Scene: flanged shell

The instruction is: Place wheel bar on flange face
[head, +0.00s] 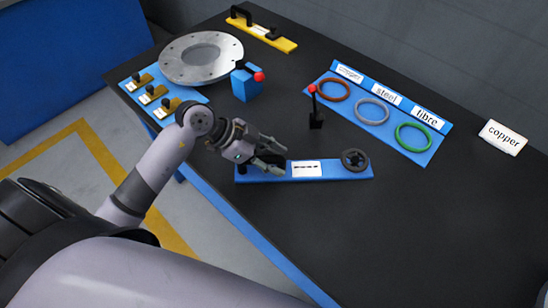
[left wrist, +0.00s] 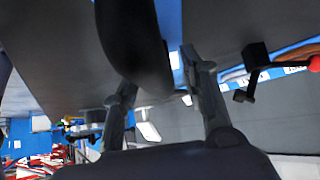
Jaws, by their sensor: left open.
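The flange (head: 172,68), a silver disc with a large round hole and small holes around its face, lies flat at the back left of the table. A blue bar (head: 332,170) with a white label lies nearer the front; a dark wheel (head: 355,160) sits on its right end. My left gripper (head: 279,158) is open over the bar's left end and hides part of it. In the left wrist view the fingers (left wrist: 160,85) stand apart, and a large black rounded shape (left wrist: 135,45) shows by them; I cannot tell what it is. My right gripper is not in view.
A blue block with a red knob (head: 246,84) stands beside the flange, and a red-tipped lever (head: 316,120) behind the bar. A blue board (head: 437,143) holds three rings. A yellow bar (head: 265,34) lies at the back. The table's right front is clear.

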